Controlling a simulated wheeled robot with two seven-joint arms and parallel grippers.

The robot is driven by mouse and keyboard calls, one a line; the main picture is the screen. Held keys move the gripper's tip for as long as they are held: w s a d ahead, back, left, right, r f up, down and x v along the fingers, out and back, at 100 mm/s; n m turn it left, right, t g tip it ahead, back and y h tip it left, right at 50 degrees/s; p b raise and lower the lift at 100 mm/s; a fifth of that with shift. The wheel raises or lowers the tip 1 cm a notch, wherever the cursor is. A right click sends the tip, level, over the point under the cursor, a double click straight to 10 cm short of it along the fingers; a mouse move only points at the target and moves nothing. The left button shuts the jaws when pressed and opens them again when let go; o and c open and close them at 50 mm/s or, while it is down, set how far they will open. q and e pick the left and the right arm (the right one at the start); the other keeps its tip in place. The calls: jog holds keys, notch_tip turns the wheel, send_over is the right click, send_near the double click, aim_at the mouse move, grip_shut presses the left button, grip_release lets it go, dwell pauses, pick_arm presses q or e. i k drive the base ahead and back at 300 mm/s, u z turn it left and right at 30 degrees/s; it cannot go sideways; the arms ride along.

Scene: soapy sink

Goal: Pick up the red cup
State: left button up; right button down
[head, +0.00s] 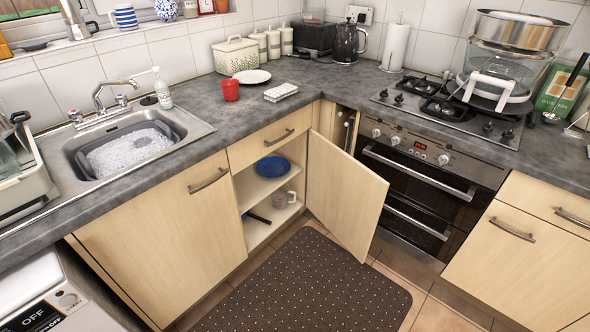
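The red cup (231,90) stands upright on the grey worktop (215,120), between the sink and the corner. A white plate (252,77) lies just behind and to its right. A folded cloth or small white stack (281,92) lies to its right, apart from it. Nothing covers the cup in the head view. Neither of my grippers shows in this view.
The sink (190,128) holds a grey basin of suds, with a tap (100,98) and soap bottle (162,90) behind. A cabinet door (340,195) stands open below the corner. The hob (430,105) holds a large steamer pot. A dotted mat (305,285) covers the floor.

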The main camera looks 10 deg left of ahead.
aim_at(230, 87)
jog(key=z, duration=1.85)
jog(key=i, duration=1.55)
jog(key=u, duration=3.2)
